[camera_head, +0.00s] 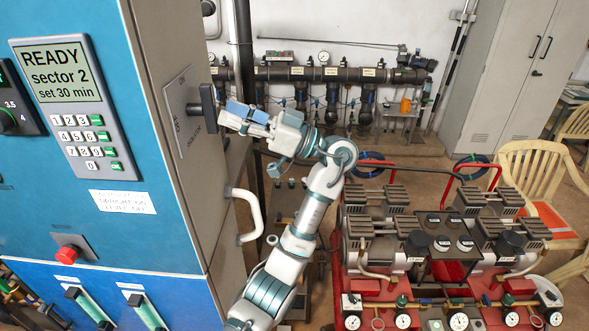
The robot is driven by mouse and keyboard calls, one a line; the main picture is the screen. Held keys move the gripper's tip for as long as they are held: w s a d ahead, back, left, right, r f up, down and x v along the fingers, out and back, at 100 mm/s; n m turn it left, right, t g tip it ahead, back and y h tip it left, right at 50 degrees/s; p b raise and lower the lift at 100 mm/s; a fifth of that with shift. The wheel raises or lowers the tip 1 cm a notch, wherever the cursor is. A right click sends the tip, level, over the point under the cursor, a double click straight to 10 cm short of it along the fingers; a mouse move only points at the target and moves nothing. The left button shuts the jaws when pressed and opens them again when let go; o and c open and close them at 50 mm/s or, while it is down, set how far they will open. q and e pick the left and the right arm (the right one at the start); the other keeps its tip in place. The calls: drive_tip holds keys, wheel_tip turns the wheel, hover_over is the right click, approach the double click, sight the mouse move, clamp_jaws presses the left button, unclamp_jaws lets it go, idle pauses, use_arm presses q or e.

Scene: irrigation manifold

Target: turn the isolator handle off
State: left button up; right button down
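The isolator handle (208,108) is a dark grey bar that stands out from a pale labelled plate (184,112) on the grey side of the cabinet. The bar looks roughly upright. The blue piece at the gripper lies over the pale fingers. My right gripper is not in view.
The blue cabinet front (150,235) fills the left, with a display panel (70,85) and a red button (68,254). A white door handle (250,215) juts out below my gripper. A red-framed compressor set (430,240) stands at right; pipes run behind.

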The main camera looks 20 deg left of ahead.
use_arm(q)
drive_tip(key=w+v, duration=0.1)
drive_tip(key=v, duration=1.2)
drive_tip(key=w+a+f+m+t, duration=0.2)
drive_tip(key=w+f+m+t, duration=0.3)
drive_tip(key=f, duration=0.3)
drive_tip(key=w+a+f+m+t+h+p, duration=0.1)
drive_tip(key=w+a+f+m+t, duration=0.2)
drive_tip(key=w+f+m+t, duration=0.2)
drive_tip(key=shift+w+f+m+t, duration=0.3)
drive_tip(key=shift+w+f+m, duration=0.85)
drive_tip(key=shift+f+m, duration=0.65)
drive_tip(key=shift+a+f, duration=0.15)
drive_tip(key=shift+f, duration=0.1)
